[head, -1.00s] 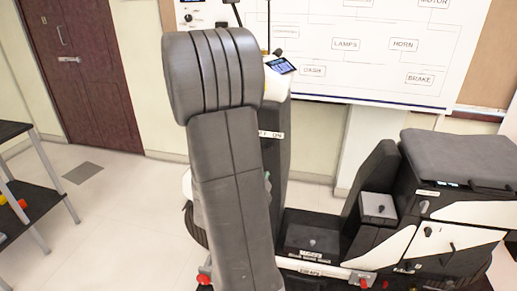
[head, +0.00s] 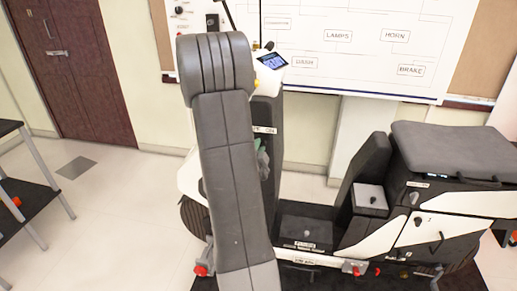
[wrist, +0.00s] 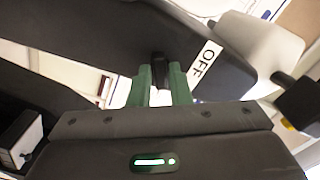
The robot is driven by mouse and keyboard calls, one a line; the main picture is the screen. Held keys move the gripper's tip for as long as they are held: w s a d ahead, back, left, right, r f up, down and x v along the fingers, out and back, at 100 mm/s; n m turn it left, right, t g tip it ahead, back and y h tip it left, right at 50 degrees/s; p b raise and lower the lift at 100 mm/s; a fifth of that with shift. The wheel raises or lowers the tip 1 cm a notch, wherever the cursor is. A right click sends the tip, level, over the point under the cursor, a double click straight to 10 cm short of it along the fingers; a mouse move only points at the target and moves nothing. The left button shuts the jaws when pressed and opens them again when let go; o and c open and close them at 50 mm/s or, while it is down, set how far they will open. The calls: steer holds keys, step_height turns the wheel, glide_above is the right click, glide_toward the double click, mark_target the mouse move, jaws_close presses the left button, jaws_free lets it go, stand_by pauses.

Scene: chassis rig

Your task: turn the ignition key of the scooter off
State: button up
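The scooter (head: 310,235) stands side-on in the head view, its dark front column partly behind my arm. My green-fingered gripper (head: 262,160) shows just right of my arm, at that column. In the wrist view my gripper (wrist: 161,82) has its two fingers close on either side of a black ignition key (wrist: 160,68). The fingers appear to touch the key's sides.
The scooter's seat (head: 450,148) and side panels extend to the right. A whiteboard (head: 350,50) with labels is on the wall behind. A dark shelf table (head: 30,205) stands at the left edge. The pale floor (head: 120,220) between them is clear.

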jaws_close()
steer(key=shift+n+b, duration=0.3)
steer(key=shift+b, duration=0.2)
steer(key=shift+n+b, duration=2.75)
steer(key=shift+n, duration=2.95)
steer(key=shift+o, duration=2.4)
jaws_free()
